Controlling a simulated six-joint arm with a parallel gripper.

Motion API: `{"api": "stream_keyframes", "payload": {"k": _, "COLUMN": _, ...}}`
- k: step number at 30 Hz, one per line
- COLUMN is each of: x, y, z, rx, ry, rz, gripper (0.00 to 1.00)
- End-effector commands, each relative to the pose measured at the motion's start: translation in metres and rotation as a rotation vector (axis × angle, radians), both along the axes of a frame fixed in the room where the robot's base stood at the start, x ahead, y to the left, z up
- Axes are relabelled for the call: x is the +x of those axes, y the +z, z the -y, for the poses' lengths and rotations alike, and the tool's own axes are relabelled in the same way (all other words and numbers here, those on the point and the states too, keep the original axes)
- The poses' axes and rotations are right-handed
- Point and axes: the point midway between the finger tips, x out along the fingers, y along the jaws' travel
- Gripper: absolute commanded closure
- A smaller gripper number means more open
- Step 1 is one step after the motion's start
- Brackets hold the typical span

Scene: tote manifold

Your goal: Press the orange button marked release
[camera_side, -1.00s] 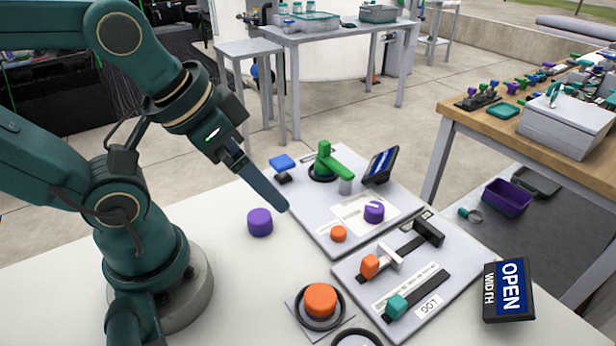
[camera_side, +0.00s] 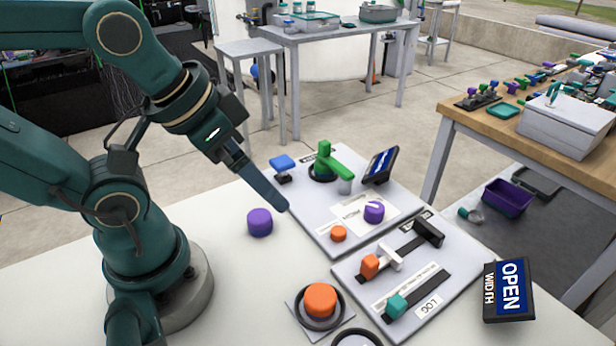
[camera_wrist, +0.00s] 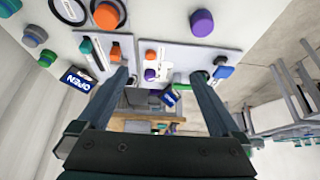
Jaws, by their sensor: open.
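A large orange button (camera_side: 320,299) sits in a dark ring on a square base near the front of the table. A smaller orange button (camera_side: 338,234) sits on the rear panel beside a small label. I cannot read a release mark by either. The wrist view shows the large button (camera_wrist: 106,15) at upper left and the small one (camera_wrist: 150,55) between my fingers in the picture. My gripper (camera_wrist: 160,74) is open and empty. In the side view its fingers overlap, with the tips (camera_side: 285,208) above the table, left of the small button, touching neither button.
The front panel has orange (camera_side: 370,265) and teal (camera_side: 397,306) sliders.

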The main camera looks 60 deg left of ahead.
Motion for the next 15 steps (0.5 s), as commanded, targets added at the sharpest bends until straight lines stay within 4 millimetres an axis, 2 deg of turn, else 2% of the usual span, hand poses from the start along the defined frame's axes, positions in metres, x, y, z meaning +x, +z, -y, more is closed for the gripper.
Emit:
{"api": "stream_keyframes", "payload": {"k": 1, "x": 0.0, "y": 0.0, "z": 0.0, "rx": 0.0, "ry": 0.0, "rz": 0.0, "gripper": 0.0}}
{"api": "stream_keyframes", "payload": {"k": 5, "x": 0.0, "y": 0.0, "z": 0.0, "rx": 0.0, "ry": 0.0, "rz": 0.0, "gripper": 0.5}}
{"api": "stream_keyframes", "payload": {"k": 6, "x": 0.0, "y": 0.0, "z": 0.0, "rx": 0.0, "ry": 0.0, "rz": 0.0, "gripper": 0.65}}
{"api": "stream_keyframes", "payload": {"k": 9, "x": 0.0, "y": 0.0, "z": 0.0, "rx": 0.0, "ry": 0.0, "rz": 0.0, "gripper": 1.0}}
{"api": "stream_keyframes", "payload": {"k": 15, "x": 0.0, "y": 0.0, "z": 0.0, "rx": 0.0, "ry": 0.0, "rz": 0.0, "gripper": 1.0}}
